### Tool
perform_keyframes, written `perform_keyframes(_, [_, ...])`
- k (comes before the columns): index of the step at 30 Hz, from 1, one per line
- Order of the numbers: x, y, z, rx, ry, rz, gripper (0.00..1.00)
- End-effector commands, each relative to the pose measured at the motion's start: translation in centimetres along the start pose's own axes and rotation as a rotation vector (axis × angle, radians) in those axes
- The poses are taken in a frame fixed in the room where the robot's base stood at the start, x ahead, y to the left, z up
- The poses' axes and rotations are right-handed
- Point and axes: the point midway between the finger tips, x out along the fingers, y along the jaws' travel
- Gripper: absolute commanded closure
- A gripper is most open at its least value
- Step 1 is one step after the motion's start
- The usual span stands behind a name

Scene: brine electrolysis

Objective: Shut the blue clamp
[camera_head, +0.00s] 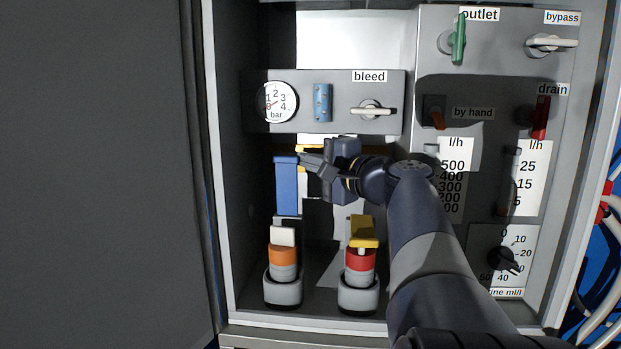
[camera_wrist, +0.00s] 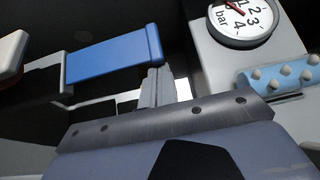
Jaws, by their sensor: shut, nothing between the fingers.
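The blue clamp shows as a long blue lever (camera_head: 287,188) inside the cabinet, to the left of my gripper and below the bleed panel. In the wrist view the blue lever (camera_wrist: 108,56) extends to the left, with its broader end plate near my fingertips. My gripper (camera_head: 304,161) is shut and empty, with its fingertips close to the lever's upper end. In the wrist view my closed fingers (camera_wrist: 156,82) are just below and right of that end; I cannot tell whether they touch it. My gripper and arm hide part of the cabinet behind them.
Above is the bleed panel (camera_head: 388,90) with a gauge (camera_head: 275,102), a blue studded cylinder (camera_head: 322,103) and a bleed handle (camera_head: 372,111). Below stand an orange-banded bottle (camera_head: 284,257) and a red-banded one (camera_head: 360,262). A valve panel (camera_head: 490,85) is at the right.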

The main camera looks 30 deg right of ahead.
Motion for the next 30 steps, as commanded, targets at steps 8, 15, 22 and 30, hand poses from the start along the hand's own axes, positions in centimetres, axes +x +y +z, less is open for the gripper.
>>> perform_keyframes(8, [-1.0, 1.0, 1.3, -0.112, 0.0, -0.09, 1.0])
perform_keyframes(15, [-1.8, 1.1, 2.3, -0.207, -0.001, -0.166, 1.0])
perform_keyframes(22, [-2.5, 1.1, 3.1, -0.289, 0.0, -0.232, 1.0])
perform_keyframes(30, [-3.0, 1.0, 3.8, -0.307, 0.0, -0.245, 1.0])
